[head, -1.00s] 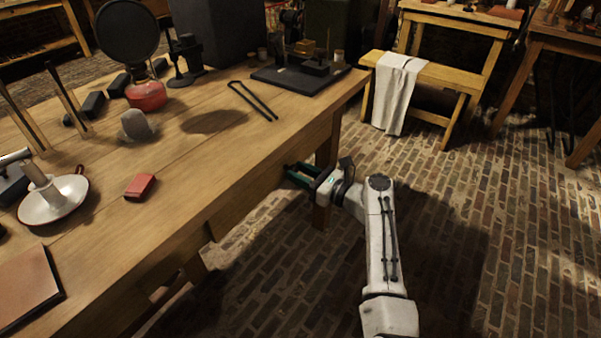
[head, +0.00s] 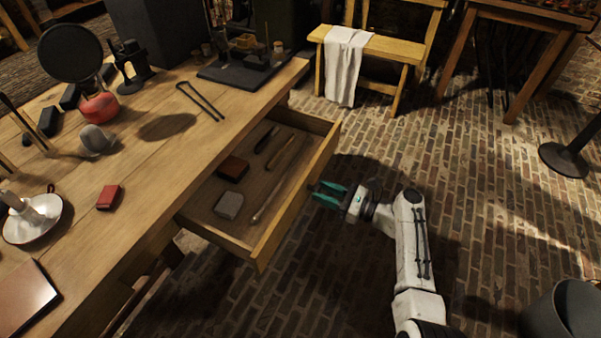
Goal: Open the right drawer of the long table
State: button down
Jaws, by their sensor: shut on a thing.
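The long table (head: 135,185) runs from lower left to upper middle in the head view. Its right drawer (head: 228,243) is pulled well out, and its inside shows. In it lie a dark brown block (head: 233,168), a grey block (head: 229,206) and several slim tools (head: 268,200). My gripper (head: 318,193) is at the outer face of the drawer front, near its middle. Its green fingers are shut on the drawer's handle, which is mostly hidden by the fingers.
A bench with a white cloth (head: 347,65) stands beyond the table's far end. A dark bucket (head: 566,312) is at lower right and a stand's round base (head: 565,160) at right. The brick floor (head: 480,230) around my arm is clear.

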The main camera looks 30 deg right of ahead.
jog(key=p+v, duration=0.2)
jog(key=v, duration=0.9)
jog(key=shift+p, duration=0.35)
jog(key=shift+s+d, duration=0.1)
jog(key=shift+s, duration=0.05)
jog(key=c, duration=0.8)
grip_release()
jog(key=shift+o, duration=0.2)
jog(key=v, duration=1)
jog(key=shift+s+d, duration=0.25)
jog(key=shift+s, duration=0.05)
